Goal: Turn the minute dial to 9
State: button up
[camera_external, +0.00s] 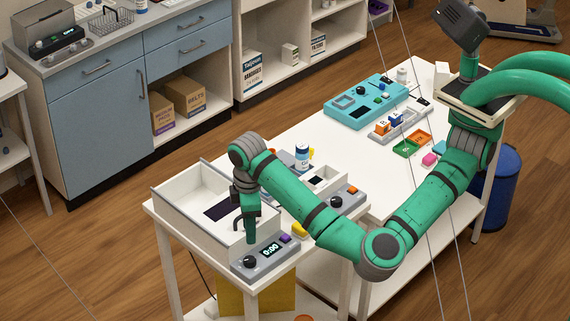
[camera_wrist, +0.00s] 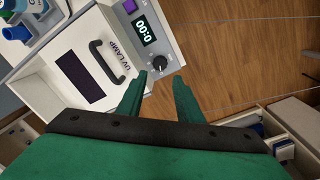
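The timer panel (camera_external: 266,256) is a grey box at the front of the white table. It has a black dial (camera_external: 250,262), a display (camera_external: 270,249) reading 0:00 and a purple button (camera_external: 285,239). In the wrist view the black dial (camera_wrist: 159,63) lies just beyond my fingertips, next to the display (camera_wrist: 145,31). My gripper (camera_external: 251,241) points down close above the dial. In the wrist view my gripper (camera_wrist: 162,79) is open, its two green fingers apart with nothing between them. Whether a finger touches the dial I cannot tell.
A white box marked UV LAMP (camera_wrist: 60,65), with a black handle (camera_wrist: 107,63) and dark window, stands beside the panel. Another grey panel with a knob (camera_external: 336,201) sits to the right. A teal device (camera_external: 366,100) and small trays are farther back.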

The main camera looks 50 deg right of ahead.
aim_at(251, 259)
jog(key=f, duration=1.1)
jog(key=shift+w+d, duration=0.15)
jog(key=shift+d, duration=0.05)
jog(key=shift+c, duration=0.4)
jog(key=c, duration=0.7)
